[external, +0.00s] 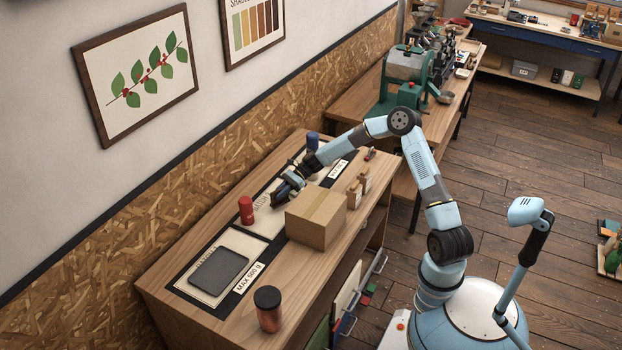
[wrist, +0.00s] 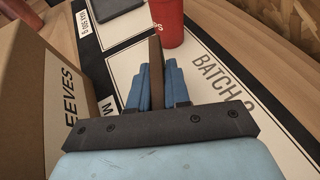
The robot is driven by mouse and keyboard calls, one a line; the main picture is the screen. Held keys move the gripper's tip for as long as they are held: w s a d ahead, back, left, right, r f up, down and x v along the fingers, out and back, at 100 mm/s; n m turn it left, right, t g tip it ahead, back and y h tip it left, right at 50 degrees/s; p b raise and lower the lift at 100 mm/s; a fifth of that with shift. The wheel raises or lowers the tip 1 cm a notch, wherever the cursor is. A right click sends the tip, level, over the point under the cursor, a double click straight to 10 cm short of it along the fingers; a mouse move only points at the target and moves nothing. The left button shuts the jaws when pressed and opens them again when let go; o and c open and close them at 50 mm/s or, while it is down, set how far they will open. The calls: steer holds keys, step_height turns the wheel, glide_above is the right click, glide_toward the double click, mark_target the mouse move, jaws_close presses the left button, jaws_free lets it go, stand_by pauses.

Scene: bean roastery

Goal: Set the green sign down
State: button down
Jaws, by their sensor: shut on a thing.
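My gripper (external: 284,192) is over the dark-bordered mat on the wooden bench, between a red cup (external: 246,210) and a cardboard box (external: 318,217). In the wrist view its blue fingers (wrist: 155,88) are shut on a thin, upright brown piece (wrist: 156,62), seen edge-on. This is likely the sign, but no green face shows. Its lower edge is hidden by the fingers, so I cannot tell whether it touches the mat. The mat's white panel with "BATCH" lettering (wrist: 225,85) lies below and to the right.
The box (wrist: 30,75) stands close on the left in the wrist view, and the red cup (wrist: 170,22) just beyond the held piece. A dark grey slab (external: 218,271) lies on the mat's near panel. A copper canister (external: 268,309) stands at the bench's near end.

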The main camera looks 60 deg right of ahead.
mark_target(272, 205)
steer(key=shift+f, duration=1.55)
steer(key=c, duration=1.1)
jaws_free()
